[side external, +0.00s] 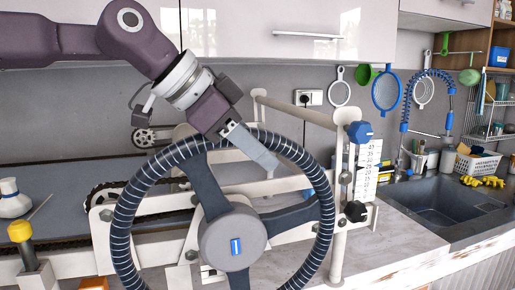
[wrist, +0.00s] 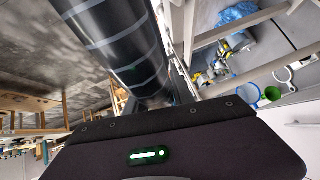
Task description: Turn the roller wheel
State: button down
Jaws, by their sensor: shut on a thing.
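The roller wheel (side external: 212,238) is a large upright wheel with a dark, white-striped rim, dark spokes and a grey hub with a blue mark. It stands in front of the roller machine in the side view. My gripper (side external: 264,156) reaches down from the upper left and is shut on the rim near the top, slightly right of centre. One finger shows in front of the rim; the other is hidden. In the wrist view the striped rim (wrist: 122,45) runs from the top towards my gripper's dark body, and the fingertips cannot be made out.
The machine's pale frame (side external: 275,187) and belt lie behind the wheel. A post with a blue knob (side external: 360,132) and a scale (side external: 367,170) stand right of it. A yellow-capped tool (side external: 20,232) is at the left. The sink (side external: 440,205) is at the right.

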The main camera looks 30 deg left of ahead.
aim_at(262, 133)
jog(key=shift+w+d, duration=0.35)
jog(key=shift+d, duration=0.05)
jog(key=shift+w+d+f+g+y, duration=0.35)
jog(key=shift+w+d+g+y, duration=0.25)
jog(key=shift+w+g, duration=0.1)
jog(key=shift+w+d+f+g+y, duration=0.4)
jog(key=shift+f+y, duration=0.05)
jog(key=shift+y, duration=0.05)
jog(key=c, duration=1.1)
grip_release()
jog(key=v, duration=0.6)
jog(key=shift+r, duration=0.2)
jog(key=shift+s+a+r, duration=0.15)
jog(key=shift+s+r, duration=0.1)
jog(key=shift+s, duration=0.05)
